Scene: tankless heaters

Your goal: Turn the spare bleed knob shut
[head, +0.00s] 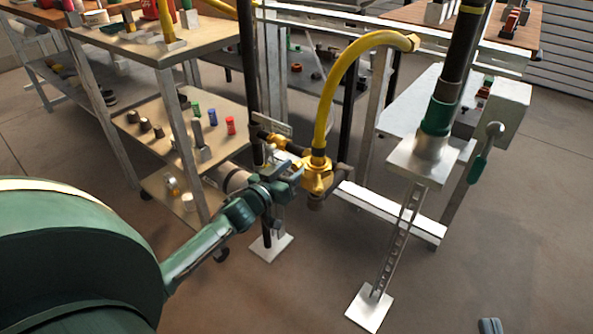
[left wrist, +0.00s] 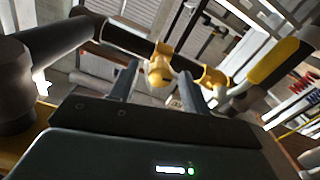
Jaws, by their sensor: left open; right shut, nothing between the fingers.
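My left gripper (head: 285,172) is open at the brass pipework in the middle of the head view. In the left wrist view its two fingers (left wrist: 157,78) stand apart, with a brass fitting (left wrist: 160,68) showing between and beyond the tips. I cannot tell whether they touch it, or whether this fitting is the spare bleed knob. In the head view a brass valve body (head: 316,172) sits just right of the gripper, under a yellow hose. The gripper partly hides the pipework. My right gripper (head: 490,325) shows only as grey tips at the bottom edge, shut and empty.
A yellow hose (head: 345,75) arches up from the valve. Dark upright pipes stand on metal floor plates (head: 370,307). A shelf cart (head: 160,128) with small coloured parts is at left. A green-handled lever (head: 478,168) hangs at right. The floor in front is clear.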

